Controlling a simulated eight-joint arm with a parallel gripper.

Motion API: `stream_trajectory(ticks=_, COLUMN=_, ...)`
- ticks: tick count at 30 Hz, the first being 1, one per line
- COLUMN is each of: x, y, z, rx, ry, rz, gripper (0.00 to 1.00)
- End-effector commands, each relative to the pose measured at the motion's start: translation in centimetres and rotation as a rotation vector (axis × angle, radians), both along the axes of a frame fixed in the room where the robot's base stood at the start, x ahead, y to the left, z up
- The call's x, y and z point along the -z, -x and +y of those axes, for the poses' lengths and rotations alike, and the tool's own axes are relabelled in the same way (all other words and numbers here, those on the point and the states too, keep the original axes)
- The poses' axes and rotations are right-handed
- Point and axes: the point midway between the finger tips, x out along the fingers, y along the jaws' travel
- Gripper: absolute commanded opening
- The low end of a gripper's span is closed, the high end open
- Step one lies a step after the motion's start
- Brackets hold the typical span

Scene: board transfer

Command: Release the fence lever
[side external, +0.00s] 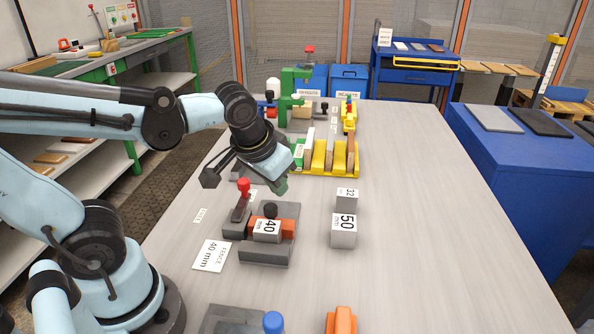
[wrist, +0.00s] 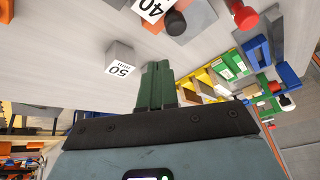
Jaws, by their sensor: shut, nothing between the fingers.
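The fence lever, a dark arm with a red knob (side external: 244,186), stands up at the back left of the grey fence fixture (side external: 263,254). Its red knob also shows in the wrist view (wrist: 244,16), at the top right. The fixture holds an orange part, a black knob (side external: 270,210) and a block marked 40 (side external: 266,231). My gripper (side external: 281,187) is in the air to the right of and behind the lever knob, apart from it. Its green fingers (wrist: 155,85) are shut together and empty. The lever's base is partly hidden.
Blocks marked 50 (side external: 343,232) and 32 (side external: 347,198) stand right of the fixture. A card reading fence 40 mm (side external: 210,256) lies front left. A yellow rack (side external: 318,156) with boards stands behind. The table's right side is clear.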

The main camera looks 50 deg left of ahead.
Motion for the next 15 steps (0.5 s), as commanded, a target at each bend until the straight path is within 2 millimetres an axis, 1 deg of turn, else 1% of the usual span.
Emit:
stream_trajectory(ticks=6, x=-0.3, y=-1.3, z=0.9, rx=-0.202, ry=-0.122, rz=0.103, gripper=0.0)
stream_trajectory(ticks=15, x=-0.9, y=-2.7, z=1.5, rx=-0.468, ry=-0.291, rz=0.121, gripper=0.0)
